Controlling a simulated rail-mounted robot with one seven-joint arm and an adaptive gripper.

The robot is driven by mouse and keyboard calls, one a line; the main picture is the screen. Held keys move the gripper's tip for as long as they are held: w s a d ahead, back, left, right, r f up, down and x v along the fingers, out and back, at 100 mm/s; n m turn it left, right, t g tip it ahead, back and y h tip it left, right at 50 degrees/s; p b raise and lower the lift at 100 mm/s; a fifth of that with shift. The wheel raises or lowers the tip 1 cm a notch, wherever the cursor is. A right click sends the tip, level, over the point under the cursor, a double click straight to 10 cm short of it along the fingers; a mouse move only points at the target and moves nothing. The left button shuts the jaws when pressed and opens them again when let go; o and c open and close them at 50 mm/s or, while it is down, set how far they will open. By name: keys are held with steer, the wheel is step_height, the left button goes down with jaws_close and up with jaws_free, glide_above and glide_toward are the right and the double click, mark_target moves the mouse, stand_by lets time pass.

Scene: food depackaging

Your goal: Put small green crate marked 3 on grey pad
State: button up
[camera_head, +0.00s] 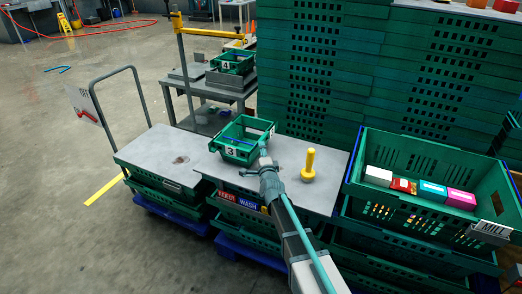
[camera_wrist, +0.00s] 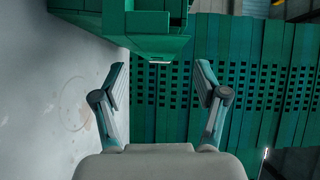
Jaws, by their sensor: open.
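The small green crate marked 3 (camera_head: 233,152) stands upright on the right part of a grey worktop (camera_head: 205,158). In the wrist view a green crate body (camera_wrist: 150,22) fills the top, ahead of my fingers. My gripper (camera_head: 264,160) is at the crate's right side in the head view; in the wrist view my gripper (camera_wrist: 161,82) has its fingers apart with nothing between them. Contact with the crate cannot be told. A flat grey slab (camera_head: 187,73) lies on the cart behind; whether it is the grey pad is unclear.
A green crate marked 4 (camera_head: 233,62) stands on the cart. A yellow peg (camera_head: 309,165) stands right of my gripper. A large green crate (camera_head: 415,205) with several boxes is at the right. Stacked green crates (camera_head: 310,75) form a wall behind.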

steer(key=b+v, duration=0.1)
steer(key=v, duration=0.6)
